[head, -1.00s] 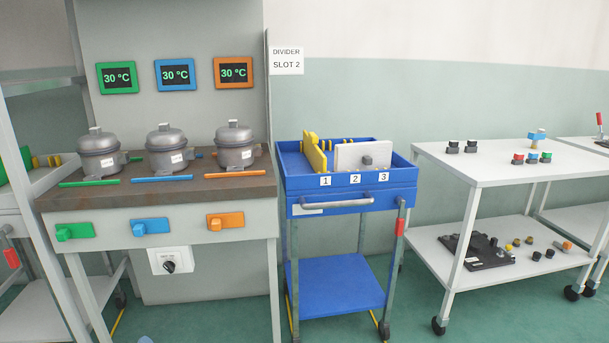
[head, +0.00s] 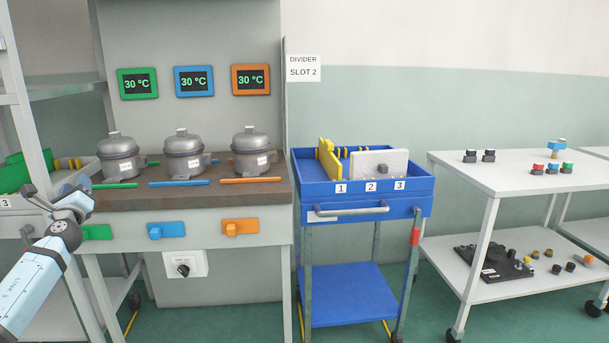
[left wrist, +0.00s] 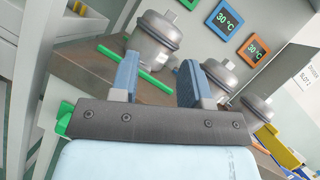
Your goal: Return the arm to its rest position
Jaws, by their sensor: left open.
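My left gripper (head: 78,187) is at the left of the head view, in front of the left end of the workbench. In the left wrist view its two blue fingers (left wrist: 157,82) stand apart with nothing between them. My left arm (head: 38,278) comes in from the lower left. My right gripper is not in either view.
A blue cart (head: 365,212) holds a yellow divider (head: 329,160) and a white divider (head: 393,165). A white two-shelf table (head: 510,182) stands at right.

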